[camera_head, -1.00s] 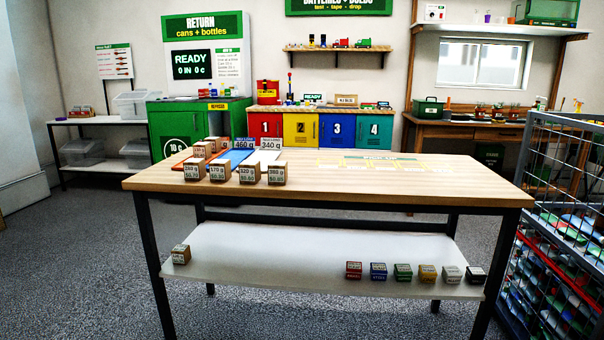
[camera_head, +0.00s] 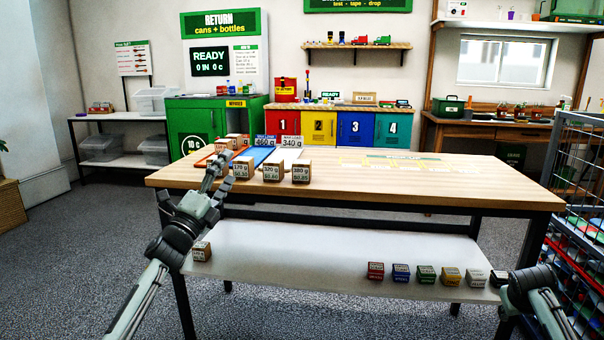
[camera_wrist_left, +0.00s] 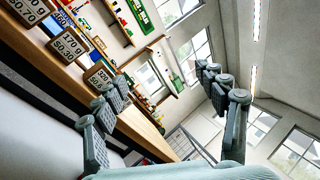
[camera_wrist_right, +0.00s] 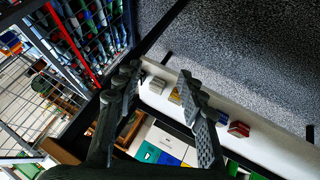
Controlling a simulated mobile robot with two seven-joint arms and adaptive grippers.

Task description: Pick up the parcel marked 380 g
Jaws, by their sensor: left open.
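The parcel marked 380 g (camera_head: 301,172) is a small brown box with a white label. It stands at the right end of the front row on the wooden table (camera_head: 420,180). Left of it stand the parcels marked 320 g (camera_head: 272,170) and 170 g (camera_head: 243,168). My left gripper (camera_head: 220,168) is at the table's left front, left of the 380 g parcel and apart from it. Its fingers are spread and empty in the left wrist view (camera_wrist_left: 160,76). I cannot make out the 380 g parcel there. My right gripper (camera_wrist_right: 158,72) is open and empty, low by the table's right end.
Coloured trays with 460 g and 340 g signs (camera_head: 291,141) lie behind the row. The lower shelf (camera_head: 300,250) holds a brown parcel (camera_head: 201,251) and several coloured boxes (camera_head: 425,274). A wire cage (camera_head: 575,180) stands at the right. The tabletop's right half is clear.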

